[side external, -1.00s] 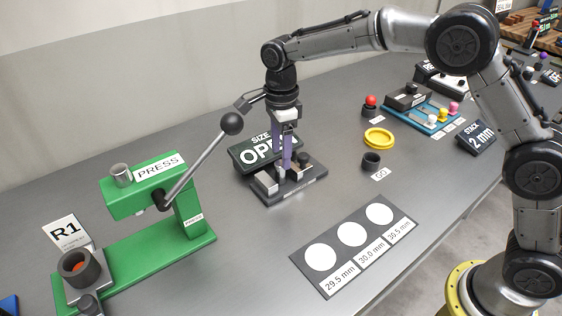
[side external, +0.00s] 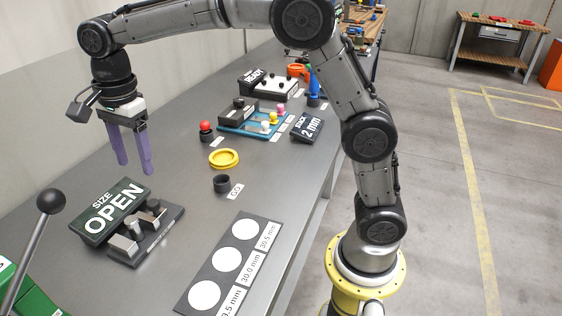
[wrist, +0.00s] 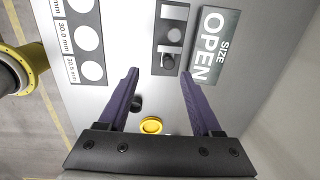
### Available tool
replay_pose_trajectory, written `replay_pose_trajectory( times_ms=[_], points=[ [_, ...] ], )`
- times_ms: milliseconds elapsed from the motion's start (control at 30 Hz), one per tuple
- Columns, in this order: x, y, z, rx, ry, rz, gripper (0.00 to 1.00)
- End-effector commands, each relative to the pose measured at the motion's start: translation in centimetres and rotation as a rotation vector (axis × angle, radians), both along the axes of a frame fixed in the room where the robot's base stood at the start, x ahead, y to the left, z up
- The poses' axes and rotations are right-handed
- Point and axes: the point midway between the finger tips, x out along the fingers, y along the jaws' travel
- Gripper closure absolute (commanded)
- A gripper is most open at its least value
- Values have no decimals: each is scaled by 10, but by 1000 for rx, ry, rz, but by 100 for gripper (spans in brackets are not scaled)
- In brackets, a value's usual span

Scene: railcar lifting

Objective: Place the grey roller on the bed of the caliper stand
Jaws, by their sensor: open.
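The caliper stand (side external: 160,240) is a dark base with pale jaw blocks, lying in front of the SIZE OPEN sign. A short grey cylinder, which looks like the grey roller (side external: 134,231), stands between the blocks on the stand's bed. In the wrist view the stand (wrist: 160,68) is at top centre, with a round grey top that looks like the roller (wrist: 173,34). My gripper (side external: 135,170) is raised above and behind the stand, its purple fingers spread apart with nothing between them. Exact contact of the roller with the blocks is too small to tell.
The SIZE OPEN sign (side external: 112,210) stands behind the stand. A size card (side external: 228,262) with white circles is at front. The press lever (side external: 45,215) stands at left.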

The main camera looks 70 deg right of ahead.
Motion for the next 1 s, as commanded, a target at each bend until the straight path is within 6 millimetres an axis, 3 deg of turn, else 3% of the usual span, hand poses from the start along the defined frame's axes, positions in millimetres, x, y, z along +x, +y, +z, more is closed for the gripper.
replay_pose_trajectory(
  times_ms=[100,300,467,600,800,1000],
  points=[
    [-44,-29,28,-14,-76,230,34],
    [-123,-67,44,-90,-195,642,34],
    [-188,-90,36,-195,-276,965,34],
    [-237,-103,17,-305,-323,1219,34],
    [-275,-110,-9,-423,-344,1449,34],
    [-284,-112,-17,-453,-345,1510,34]
  ],
)
